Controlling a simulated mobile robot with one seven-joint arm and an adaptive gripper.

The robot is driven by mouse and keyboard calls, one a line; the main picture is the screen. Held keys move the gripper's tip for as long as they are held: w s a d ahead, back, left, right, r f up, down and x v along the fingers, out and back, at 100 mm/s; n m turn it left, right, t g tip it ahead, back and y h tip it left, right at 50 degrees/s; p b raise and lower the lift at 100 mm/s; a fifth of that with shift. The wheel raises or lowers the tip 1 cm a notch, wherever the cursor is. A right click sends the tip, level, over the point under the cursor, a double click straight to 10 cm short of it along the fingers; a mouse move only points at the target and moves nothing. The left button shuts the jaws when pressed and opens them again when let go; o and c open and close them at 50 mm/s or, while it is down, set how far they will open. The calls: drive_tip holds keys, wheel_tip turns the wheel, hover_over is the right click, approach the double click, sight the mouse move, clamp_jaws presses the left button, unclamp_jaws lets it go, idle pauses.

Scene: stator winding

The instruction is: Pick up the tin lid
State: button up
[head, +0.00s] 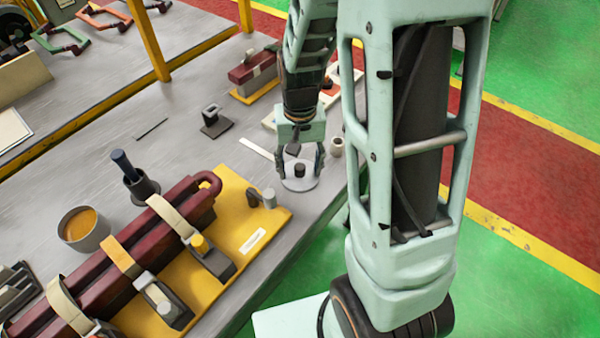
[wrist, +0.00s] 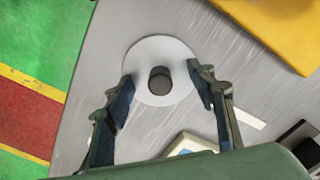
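The tin lid (head: 301,185) is a pale grey round disc with a dark cylindrical knob (head: 299,170) at its middle. It lies flat on the grey bench near the right edge. It also shows in the wrist view (wrist: 151,53), with the knob (wrist: 160,81) seen from above. My gripper (head: 299,168) is open and points down over the lid, with one finger on each side of the knob. In the wrist view, the fingers (wrist: 160,75) stand apart from the knob, with gaps on both sides. Whether the fingertips touch the disc cannot be told.
An open tin (head: 76,243) with orange-brown contents stands at the left. A yellow base plate (head: 228,205) with a dark red coil (head: 130,243) lies left of the lid. A small cup (head: 337,147) stands just right of my gripper. The bench edge is close on the right.

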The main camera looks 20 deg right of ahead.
drive_tip(key=shift+s+f, duration=0.2)
drive_tip(key=shift+s, duration=0.05)
clamp_jaws()
